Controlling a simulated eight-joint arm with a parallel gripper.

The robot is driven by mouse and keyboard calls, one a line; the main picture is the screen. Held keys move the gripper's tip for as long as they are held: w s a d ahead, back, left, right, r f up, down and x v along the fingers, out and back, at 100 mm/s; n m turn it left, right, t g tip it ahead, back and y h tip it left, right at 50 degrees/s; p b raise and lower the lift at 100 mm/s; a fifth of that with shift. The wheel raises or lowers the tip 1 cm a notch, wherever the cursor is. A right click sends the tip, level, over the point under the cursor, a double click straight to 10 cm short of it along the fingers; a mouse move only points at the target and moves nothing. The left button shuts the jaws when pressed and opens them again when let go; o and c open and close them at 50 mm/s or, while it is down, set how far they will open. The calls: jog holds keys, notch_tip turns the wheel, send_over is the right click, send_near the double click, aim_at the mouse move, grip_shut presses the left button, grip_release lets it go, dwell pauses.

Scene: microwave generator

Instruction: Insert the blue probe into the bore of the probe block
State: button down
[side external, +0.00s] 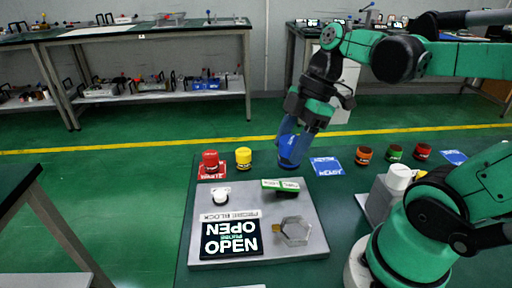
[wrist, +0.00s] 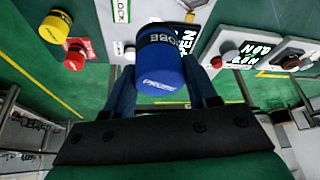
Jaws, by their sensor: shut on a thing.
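The blue probe (side external: 290,157) is a thick cylinder with a dark band. It stands near the far edge of the green table, tilted in the side view, and whether it touches the table is unclear. My gripper (side external: 291,140) is shut on it from above. In the wrist view the probe (wrist: 163,72) sits between my two dark blue fingers (wrist: 163,85), its lettered end facing the camera. The grey plate (side external: 205,236) in front carries a "PROBE BLOCK" label (side external: 230,215) and a hexagonal grey piece (side external: 294,231). I cannot make out the bore clearly.
The plate also bears a white knob (side external: 220,198), a green-and-white block (side external: 281,185) and a black OPEN sign (side external: 232,240). A red knob (side external: 210,161) and yellow knob (side external: 243,157) stand left of the probe. A blue card (side external: 326,166) and several coloured knobs lie right.

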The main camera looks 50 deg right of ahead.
jog(key=s+a+f+n, duration=0.1)
jog(key=f, duration=0.1)
jog(key=s+a+f+n+g, duration=0.1)
jog(key=s+f+n, duration=0.1)
jog(key=s+a+f+n+g, duration=0.1)
jog(key=s+a+f+n, duration=0.1)
jog(key=shift+f, duration=2.5)
jog(key=shift+f, duration=0.1)
jog(key=shift+c, duration=1.3)
grip_release()
